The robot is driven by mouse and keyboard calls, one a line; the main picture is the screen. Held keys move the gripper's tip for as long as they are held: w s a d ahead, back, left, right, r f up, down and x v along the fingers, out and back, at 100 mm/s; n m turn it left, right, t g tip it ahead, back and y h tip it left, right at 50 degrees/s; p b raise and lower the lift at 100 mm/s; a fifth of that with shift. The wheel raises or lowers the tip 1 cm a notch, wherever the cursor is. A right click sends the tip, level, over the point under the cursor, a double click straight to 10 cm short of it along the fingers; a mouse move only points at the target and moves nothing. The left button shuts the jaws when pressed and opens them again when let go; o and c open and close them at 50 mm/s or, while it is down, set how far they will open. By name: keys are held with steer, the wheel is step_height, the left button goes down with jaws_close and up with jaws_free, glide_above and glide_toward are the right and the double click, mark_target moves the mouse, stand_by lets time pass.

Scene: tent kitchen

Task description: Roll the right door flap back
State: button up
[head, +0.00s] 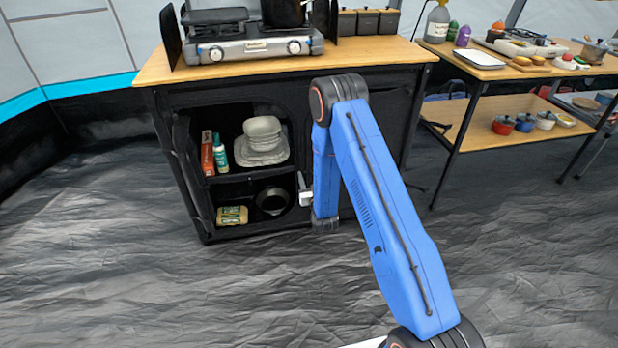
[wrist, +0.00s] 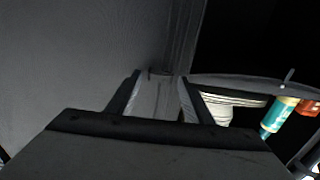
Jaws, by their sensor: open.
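The black fabric cupboard (head: 175,105) stands under the stove counter. Its left side is open, and a dark panel (head: 382,125), seemingly the right door flap, covers the front to the right. My arm hides much of that panel. In the wrist view, a grey fabric surface (wrist: 80,50) fills the left, with a vertical edge or fold beside the dark opening. My gripper (wrist: 160,92) is open, its fingers on either side of a pale strip near that edge; contact is unclear. In the head view, my gripper (head: 305,190) is at the opening's right side.
The shelves hold pale bowls and plates (head: 262,140), a teal bottle (head: 220,155), a red box (head: 207,152), a dark pot (head: 272,201) and a yellow-green pack (head: 232,215). A gas stove (head: 253,45) stands above. A side table (head: 510,72) is at right; floor at left is clear.

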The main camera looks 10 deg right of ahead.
steer(key=shift+c, duration=0.6)
jaws_close()
steer(key=d, duration=3.4)
steer(key=shift+o, duration=0.6)
jaws_free()
steer(key=s, duration=1.7)
steer(key=shift+s, duration=0.2)
steer(key=shift+c, duration=0.4)
